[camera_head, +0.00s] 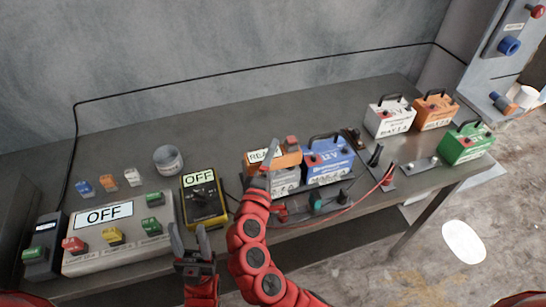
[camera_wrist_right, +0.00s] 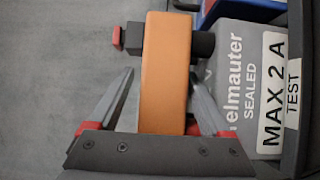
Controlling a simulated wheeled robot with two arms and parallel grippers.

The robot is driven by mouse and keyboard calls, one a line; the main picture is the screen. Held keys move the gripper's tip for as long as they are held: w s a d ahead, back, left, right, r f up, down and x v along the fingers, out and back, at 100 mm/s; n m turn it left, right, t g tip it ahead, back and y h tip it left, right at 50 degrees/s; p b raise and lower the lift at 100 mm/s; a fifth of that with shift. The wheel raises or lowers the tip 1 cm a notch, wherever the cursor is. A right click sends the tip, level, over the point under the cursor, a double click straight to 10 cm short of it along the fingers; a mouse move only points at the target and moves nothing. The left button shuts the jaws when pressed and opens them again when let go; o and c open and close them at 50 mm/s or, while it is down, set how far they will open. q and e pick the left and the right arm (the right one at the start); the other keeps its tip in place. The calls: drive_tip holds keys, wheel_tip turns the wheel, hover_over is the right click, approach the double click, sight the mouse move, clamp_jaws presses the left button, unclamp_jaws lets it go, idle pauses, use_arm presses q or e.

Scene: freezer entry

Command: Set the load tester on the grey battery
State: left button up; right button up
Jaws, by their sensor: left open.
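The load tester (camera_head: 288,161) is an orange block with a white display reading "REA…", partly covered by my gripper. In the head view it lies over the top of the grey battery (camera_head: 286,182), beside the blue 12 V battery (camera_head: 328,160). In the right wrist view the orange body (camera_wrist_right: 165,75) stands between the fingers of my right gripper (camera_wrist_right: 163,85), with a gap visible at the left finger. The grey battery's labelled face (camera_wrist_right: 245,85) shows at right. Whether the tester rests fully on it is unclear. My left gripper (camera_head: 190,240) is open and empty by the yellow meter.
A yellow meter (camera_head: 206,205) marked OFF and a control box (camera_head: 130,240) marked OFF stand at left. A tape roll (camera_head: 168,159) lies behind. White (camera_head: 390,118), orange (camera_head: 435,110) and green (camera_head: 466,143) batteries stand at right. A red cable crosses the front edge.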

drive_tip(key=shift+o, duration=0.5)
drive_tip(key=shift+f, duration=0.1)
drive_tip(key=shift+s, duration=0.2)
drive_tip(key=b+v, duration=0.4)
drive_tip(key=v, duration=1.3)
drive_tip(key=shift+b, duration=0.35)
drive_tip(key=shift+s, duration=0.1)
